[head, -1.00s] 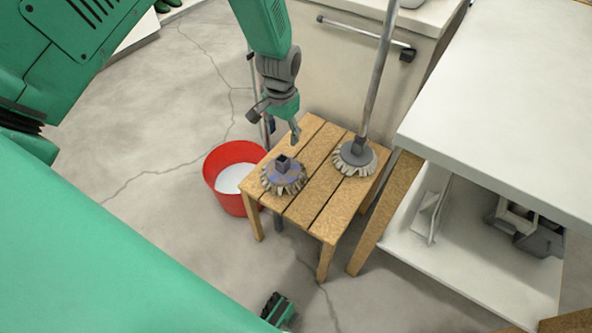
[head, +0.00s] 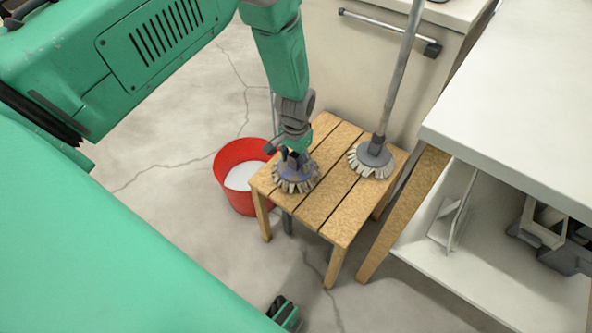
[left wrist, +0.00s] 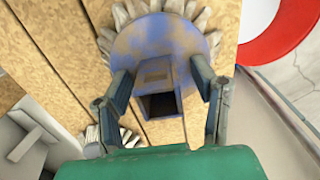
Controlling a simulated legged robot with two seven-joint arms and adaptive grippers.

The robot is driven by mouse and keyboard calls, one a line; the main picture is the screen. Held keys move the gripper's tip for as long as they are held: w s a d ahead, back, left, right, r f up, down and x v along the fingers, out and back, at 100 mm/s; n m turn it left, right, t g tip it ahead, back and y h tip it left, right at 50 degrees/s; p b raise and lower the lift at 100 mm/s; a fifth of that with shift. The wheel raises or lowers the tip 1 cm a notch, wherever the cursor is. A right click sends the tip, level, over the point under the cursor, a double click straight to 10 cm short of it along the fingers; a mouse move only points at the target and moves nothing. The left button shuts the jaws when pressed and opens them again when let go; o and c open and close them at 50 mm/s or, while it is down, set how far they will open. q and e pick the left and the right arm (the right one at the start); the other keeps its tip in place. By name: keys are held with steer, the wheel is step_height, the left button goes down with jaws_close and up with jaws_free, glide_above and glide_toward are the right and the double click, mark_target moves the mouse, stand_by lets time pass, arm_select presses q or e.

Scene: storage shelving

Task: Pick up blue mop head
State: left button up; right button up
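The blue mop head (head: 296,180), a round worn blue disc with pale bristles and a square socket, lies on the wooden slatted stool, near its left edge. In the left wrist view the blue mop head (left wrist: 165,45) shows its hollow socket toward the camera. My left gripper (head: 293,155) is down over it. In the left wrist view the fingers of my left gripper (left wrist: 162,80) stand on either side of the socket, apart, with a gap visible at the left finger. Contact at the right finger is unclear. My right gripper is not in view.
The wooden stool (head: 335,203) also bears a grey mop head (head: 371,160) with a long upright handle. A red bucket (head: 236,205) with whitish contents stands left of the stool. A white counter (head: 520,110) with a lower shelf is at the right.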

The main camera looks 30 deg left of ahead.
arm_select(q)
steer(key=shift+s, duration=0.1)
jaws_close()
